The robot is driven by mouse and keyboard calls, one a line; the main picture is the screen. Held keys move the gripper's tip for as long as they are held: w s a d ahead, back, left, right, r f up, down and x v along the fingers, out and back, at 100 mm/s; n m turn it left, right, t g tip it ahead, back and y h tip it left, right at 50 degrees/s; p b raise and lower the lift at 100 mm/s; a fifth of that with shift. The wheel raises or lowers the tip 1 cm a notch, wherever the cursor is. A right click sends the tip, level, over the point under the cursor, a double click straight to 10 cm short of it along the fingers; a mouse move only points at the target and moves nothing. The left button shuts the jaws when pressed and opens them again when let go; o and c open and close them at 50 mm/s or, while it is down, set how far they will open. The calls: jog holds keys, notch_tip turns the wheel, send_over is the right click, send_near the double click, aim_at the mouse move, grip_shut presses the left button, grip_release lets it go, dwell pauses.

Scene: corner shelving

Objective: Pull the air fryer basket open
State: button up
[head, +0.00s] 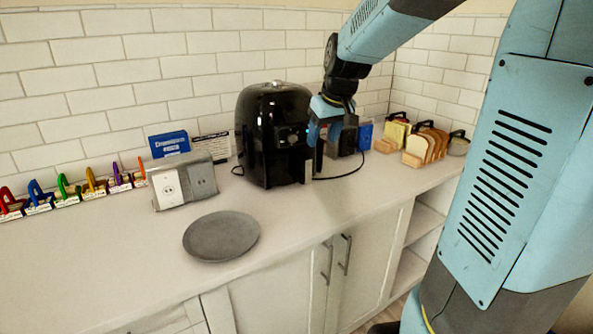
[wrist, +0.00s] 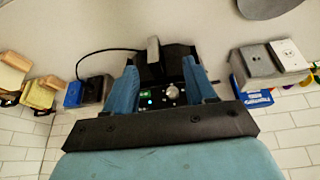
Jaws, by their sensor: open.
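The black air fryer (head: 265,130) stands on the counter against the tiled wall. Its basket handle (head: 308,172) sticks out low at the front, and the basket looks closed. My gripper (head: 322,140) is open and empty, in front of the fryer's upper front and above the handle. In the wrist view, the two blue fingers of my gripper (wrist: 160,70) frame the fryer's control panel, with its knob (wrist: 172,92) and lit display. The grey handle (wrist: 153,50) shows beyond the fingertips, between their lines and apart from them. My fingers hide part of the fryer's body.
A grey outlet box (head: 182,182) and a blue box (head: 169,143) stand left of the fryer. A grey plate (head: 221,236) lies in front. Bread racks (head: 425,147) stand right. A black cord (head: 345,172) lies beside the fryer. The front counter is mostly clear.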

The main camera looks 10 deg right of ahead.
send_near(308, 164)
jog(key=r, duration=0.1)
jog(key=shift+n+y, duration=0.3)
jog(key=shift+n, duration=0.1)
jog(key=x, duration=1.4)
jog(key=shift+s+d, duration=0.1)
jog(key=shift+d, duration=0.3)
